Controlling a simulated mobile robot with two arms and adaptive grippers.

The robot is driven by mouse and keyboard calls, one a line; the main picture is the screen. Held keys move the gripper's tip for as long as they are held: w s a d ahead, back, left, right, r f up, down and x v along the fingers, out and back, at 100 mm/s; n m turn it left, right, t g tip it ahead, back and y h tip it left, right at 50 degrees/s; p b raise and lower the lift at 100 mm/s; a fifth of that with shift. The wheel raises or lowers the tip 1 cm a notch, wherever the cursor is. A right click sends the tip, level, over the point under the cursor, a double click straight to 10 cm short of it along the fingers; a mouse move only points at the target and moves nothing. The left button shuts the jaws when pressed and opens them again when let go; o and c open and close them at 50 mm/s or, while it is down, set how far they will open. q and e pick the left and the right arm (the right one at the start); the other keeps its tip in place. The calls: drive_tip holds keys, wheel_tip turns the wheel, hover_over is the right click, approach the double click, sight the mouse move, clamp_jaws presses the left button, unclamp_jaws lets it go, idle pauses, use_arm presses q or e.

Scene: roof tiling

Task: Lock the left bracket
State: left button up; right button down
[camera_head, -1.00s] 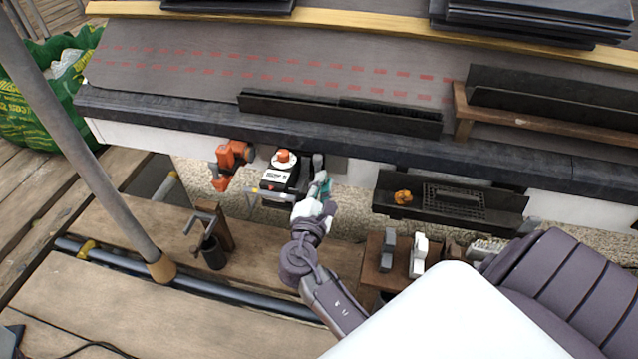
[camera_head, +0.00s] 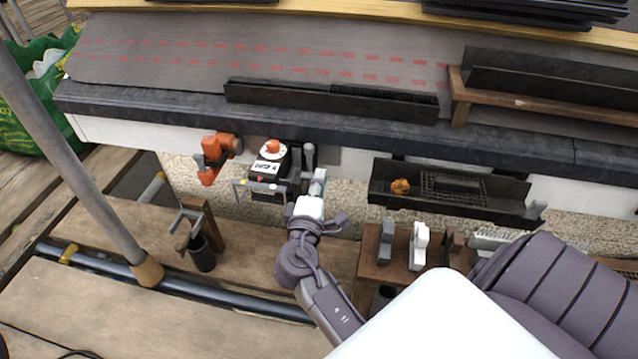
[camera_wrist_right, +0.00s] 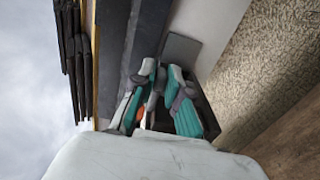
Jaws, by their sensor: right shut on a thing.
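A dark box with a white label and an orange knob (camera_head: 271,164) sits against the wall below the eave. A grey upright bracket piece (camera_head: 309,157) stands at its right side; I cannot tell whether its catch is locked. My right gripper (camera_head: 318,182) is just below this piece, to the right of the box. In the right wrist view, its teal-and-white fingers (camera_wrist_right: 160,108) are closed around a small grey part (camera_wrist_right: 154,98), mostly hidden between them. An orange part also shows behind the fingers. My left gripper is not in view.
An orange clamp tool (camera_head: 216,157) hangs left of the box. A dark gutter trough (camera_head: 475,203) with an orange-brown clump (camera_head: 400,186) is on the right. A grey pole (camera_head: 80,160) crosses the left side. Dark tiles (camera_head: 530,12) lie on the roof.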

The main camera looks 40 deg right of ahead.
idle(0.3)
drive_tip(key=c, duration=1.2)
unclamp_jaws()
drive_tip(key=shift+o, duration=0.2)
drive_tip(key=v, duration=0.7)
drive_tip(key=shift+s+a, duration=0.15)
drive_tip(key=shift+s, duration=0.05)
drive_tip(key=shift+w, duration=0.1)
